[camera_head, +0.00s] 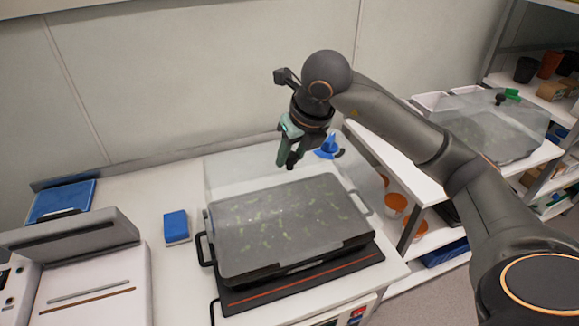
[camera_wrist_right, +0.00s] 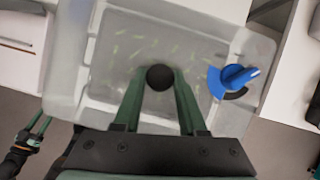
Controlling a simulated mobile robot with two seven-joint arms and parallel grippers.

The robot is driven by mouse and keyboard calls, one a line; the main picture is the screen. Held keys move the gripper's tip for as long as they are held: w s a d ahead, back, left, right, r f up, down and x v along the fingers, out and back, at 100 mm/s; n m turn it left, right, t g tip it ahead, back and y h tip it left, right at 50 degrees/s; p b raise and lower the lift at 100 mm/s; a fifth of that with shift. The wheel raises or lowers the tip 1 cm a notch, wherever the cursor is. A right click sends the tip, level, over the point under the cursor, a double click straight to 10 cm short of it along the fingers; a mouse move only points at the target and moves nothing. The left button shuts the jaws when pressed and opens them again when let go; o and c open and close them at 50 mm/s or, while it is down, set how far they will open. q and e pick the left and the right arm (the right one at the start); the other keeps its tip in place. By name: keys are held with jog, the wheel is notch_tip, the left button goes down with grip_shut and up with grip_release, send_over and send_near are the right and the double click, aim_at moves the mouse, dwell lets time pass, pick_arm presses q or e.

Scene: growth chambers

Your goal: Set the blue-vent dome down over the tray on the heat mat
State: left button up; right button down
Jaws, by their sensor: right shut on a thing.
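The clear blue-vent dome (camera_head: 235,170) hangs from my right gripper (camera_head: 290,160), which is shut on its black knob (camera_wrist_right: 160,77). Its blue vent (camera_head: 328,147) shows right of the gripper, and also in the right wrist view (camera_wrist_right: 232,78). The tray with pale green seedlings (camera_head: 290,220) stands below on the dark heat mat (camera_head: 305,283), which has an orange stripe. The dome overlaps the tray in both views; I cannot tell whether its rim touches. My left gripper (camera_wrist_right: 32,140) shows small at the wrist view's lower left, its opening unclear.
A blue sponge-like block (camera_head: 177,227) lies left of the tray. A grey-white machine (camera_head: 85,265) stands at the front left, with a blue bin (camera_head: 62,201) behind. A second clear dome with a green vent (camera_head: 490,128) stands on the right bench. The wall is close behind.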

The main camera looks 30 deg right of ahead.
aim_at(292, 165)
jog(key=shift+w+f, duration=0.2)
jog(key=shift+s+x, duration=0.2)
jog(key=shift+x, duration=0.75)
jog(key=shift+s+x, duration=0.25)
jog(key=shift+x, duration=0.75)
jog(key=shift+f, duration=0.1)
jog(key=shift+f+b, duration=0.55)
jog(key=shift+b, duration=0.1)
jog(key=shift+c, duration=2.3)
grip_release()
